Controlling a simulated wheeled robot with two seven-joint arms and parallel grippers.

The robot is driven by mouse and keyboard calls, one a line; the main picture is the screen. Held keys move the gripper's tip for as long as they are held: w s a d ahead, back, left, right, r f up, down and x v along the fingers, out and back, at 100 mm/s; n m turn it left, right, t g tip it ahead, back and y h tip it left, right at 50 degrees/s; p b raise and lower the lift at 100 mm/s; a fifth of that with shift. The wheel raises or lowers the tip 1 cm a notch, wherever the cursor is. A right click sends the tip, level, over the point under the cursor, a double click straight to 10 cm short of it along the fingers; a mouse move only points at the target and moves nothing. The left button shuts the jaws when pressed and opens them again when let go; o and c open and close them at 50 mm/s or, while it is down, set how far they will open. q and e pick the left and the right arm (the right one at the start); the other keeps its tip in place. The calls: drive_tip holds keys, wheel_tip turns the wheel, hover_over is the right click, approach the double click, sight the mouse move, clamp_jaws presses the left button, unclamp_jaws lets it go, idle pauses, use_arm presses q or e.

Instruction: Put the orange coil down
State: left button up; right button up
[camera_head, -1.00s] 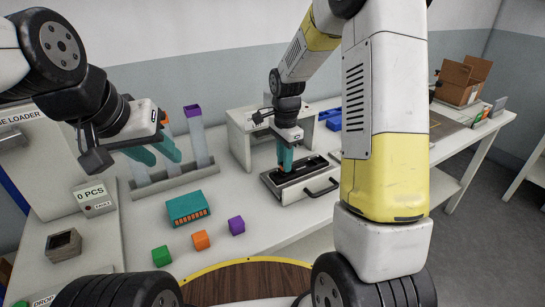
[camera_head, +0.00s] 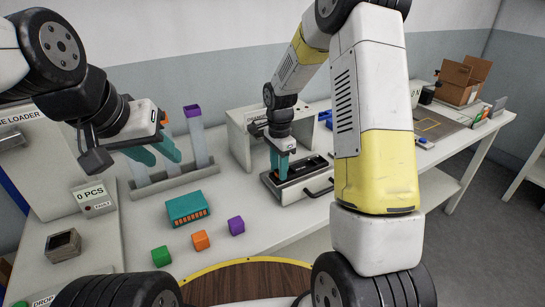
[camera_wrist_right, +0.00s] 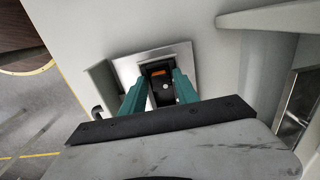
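In the right wrist view a small orange piece (camera_wrist_right: 158,73), which looks like the orange coil, shows in a dark recess between the fingertips of my right gripper (camera_wrist_right: 160,76). A gap shows between each finger and the orange piece, so the gripper looks open around it. In the head view my right gripper (camera_head: 280,167) is low over the left part of a black-topped fixture (camera_head: 307,190) with a handle; the coil cannot be made out there. My left gripper (camera_head: 163,155) is open and empty in front of the upright tubes.
A teal block (camera_head: 187,208) and green (camera_head: 161,255), orange (camera_head: 200,240) and purple (camera_head: 236,226) cubes lie on the table. A tube rack (camera_head: 176,181) stands behind them. A grey press-like housing (camera_head: 240,140) is close behind my right gripper.

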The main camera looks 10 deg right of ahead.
drive_tip(key=shift+r, duration=0.1)
wheel_tip(320, 180, up, 11)
drive_tip(key=s+d+r+n+t+y, duration=0.1)
drive_tip(key=s+d+r+n+t, duration=0.15)
drive_tip(key=s+r+n, duration=0.6)
drive_tip(key=s+r+n+t, duration=0.1)
drive_tip(key=s+n, duration=0.1)
drive_tip(key=s, duration=0.3)
drive_tip(key=s+r+n+t, duration=0.1)
drive_tip(key=s+r, duration=0.1)
drive_tip(key=s, duration=0.3)
drive_tip(key=s+r+n+t+y, duration=0.1)
drive_tip(key=s+n, duration=0.1)
drive_tip(key=s, duration=0.3)
drive_tip(key=shift+s+d+r+n+t, duration=0.1)
drive_tip(key=shift+s+r+n+t, duration=0.05)
drive_tip(key=shift+s+n+t, duration=0.2)
drive_tip(key=shift+d, duration=0.1)
